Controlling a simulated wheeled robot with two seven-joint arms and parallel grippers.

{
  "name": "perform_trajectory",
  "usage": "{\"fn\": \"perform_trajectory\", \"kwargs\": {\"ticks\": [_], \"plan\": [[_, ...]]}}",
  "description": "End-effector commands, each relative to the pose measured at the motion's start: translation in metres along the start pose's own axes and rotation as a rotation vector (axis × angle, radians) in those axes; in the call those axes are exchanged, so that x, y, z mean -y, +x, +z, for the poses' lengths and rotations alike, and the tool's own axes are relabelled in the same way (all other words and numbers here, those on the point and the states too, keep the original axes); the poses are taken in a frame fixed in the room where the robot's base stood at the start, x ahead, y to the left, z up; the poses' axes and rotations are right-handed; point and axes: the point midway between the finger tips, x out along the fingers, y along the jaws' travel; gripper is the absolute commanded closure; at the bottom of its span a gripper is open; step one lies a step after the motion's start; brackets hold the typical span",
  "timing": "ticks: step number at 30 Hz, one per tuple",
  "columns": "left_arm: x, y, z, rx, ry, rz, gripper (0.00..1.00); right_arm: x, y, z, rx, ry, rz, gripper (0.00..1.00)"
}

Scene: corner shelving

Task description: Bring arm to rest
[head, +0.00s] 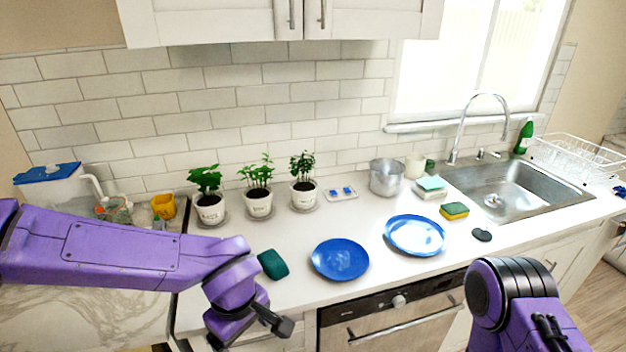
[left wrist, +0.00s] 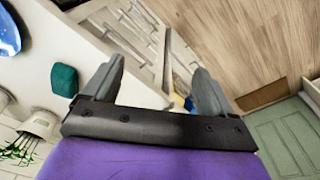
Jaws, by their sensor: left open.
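My left arm (head: 130,252) comes in from the left in the head view, bent down over the counter's front edge. My left gripper (head: 276,322) hangs low there, partly hidden by its own wrist. In the left wrist view its two grey fingers (left wrist: 157,85) are spread apart with nothing held between them. My right arm (head: 515,300) shows at the lower right of the head view, folded in front of the cabinets. Its gripper is out of the frame.
The white counter (head: 300,230) holds two blue plates (head: 340,259) (head: 415,235), a dark green object (head: 272,264), potted plants (head: 258,203), a metal pot (head: 386,178) and a sponge (head: 454,211). A sink (head: 510,192) is at right. Wooden floor (left wrist: 245,40) and a green door (left wrist: 290,140) show beyond the fingers.

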Motion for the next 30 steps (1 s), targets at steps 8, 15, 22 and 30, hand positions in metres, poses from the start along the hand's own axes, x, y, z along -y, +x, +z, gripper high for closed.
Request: {"fn": "perform_trajectory", "kwargs": {"ticks": [8,15,22,30], "plan": [[0.004,0.036,-0.048,-0.255,-0.195,0.077,0.14,0.000,0.004,0.002,0.000,0.000,0.000,0.57],[0.049,0.153,-0.083,-0.507,-0.229,0.162,0.14,0.003,0.030,0.013,0.000,0.000,0.000,0.57],[0.170,0.310,-0.037,-0.441,0.090,0.152,0.14,0.006,0.073,0.031,0.001,0.000,0.000,0.57],[0.274,0.369,0.006,-0.320,0.321,-0.044,0.14,0.008,0.096,0.040,0.001,0.000,0.000,0.57]]}}
